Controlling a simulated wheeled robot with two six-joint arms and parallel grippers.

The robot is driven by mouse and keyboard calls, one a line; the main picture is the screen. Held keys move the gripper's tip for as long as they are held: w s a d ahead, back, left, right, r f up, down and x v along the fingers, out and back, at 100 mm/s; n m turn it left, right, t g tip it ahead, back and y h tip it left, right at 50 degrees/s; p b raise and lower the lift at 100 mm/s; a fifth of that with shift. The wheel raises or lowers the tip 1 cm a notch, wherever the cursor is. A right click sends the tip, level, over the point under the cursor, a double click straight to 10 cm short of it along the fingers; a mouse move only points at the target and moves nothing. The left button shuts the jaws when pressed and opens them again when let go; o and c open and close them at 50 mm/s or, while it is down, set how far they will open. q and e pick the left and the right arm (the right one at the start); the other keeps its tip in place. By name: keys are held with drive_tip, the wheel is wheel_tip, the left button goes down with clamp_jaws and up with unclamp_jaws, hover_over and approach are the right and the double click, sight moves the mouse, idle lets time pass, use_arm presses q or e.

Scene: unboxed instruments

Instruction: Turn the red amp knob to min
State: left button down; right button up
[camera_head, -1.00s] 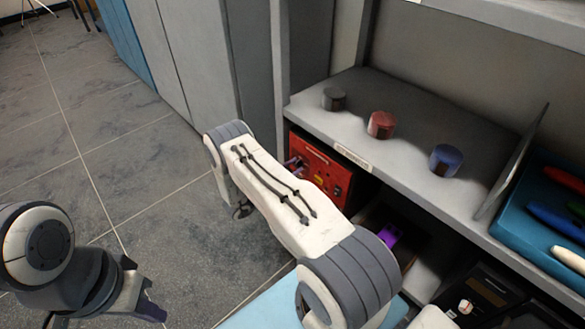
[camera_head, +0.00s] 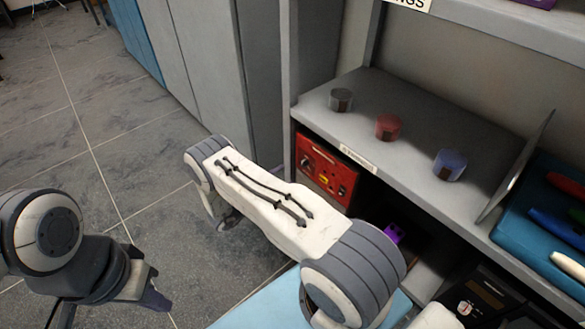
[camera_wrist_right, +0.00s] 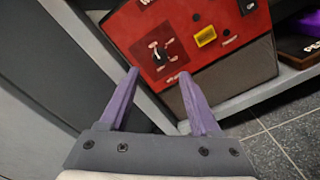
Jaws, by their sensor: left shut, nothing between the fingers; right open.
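The red amp (camera_head: 328,172) stands on the shelf under the grey top board. Its front carries a knob (camera_head: 306,161) on a dark square plate. In the right wrist view the red amp (camera_wrist_right: 215,60) fills the top, with the knob (camera_wrist_right: 159,53) showing a pale pointer on its dark dial. My right gripper (camera_wrist_right: 158,75) is open and empty, its purple fingers apart in front of the knob's side of the panel; in the head view it is hidden behind my arm. My left gripper (camera_head: 153,299) is shut and empty, low at the left, away from the amp.
Grey, red and blue cylinders (camera_head: 389,127) stand on the top board. A purple item (camera_head: 393,233) lies on the lower shelf. A blue tray (camera_head: 510,225) holds tools at the right.

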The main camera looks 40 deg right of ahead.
drive_tip(key=shift+s+a, duration=0.15)
drive_tip(key=shift+a, duration=1.3)
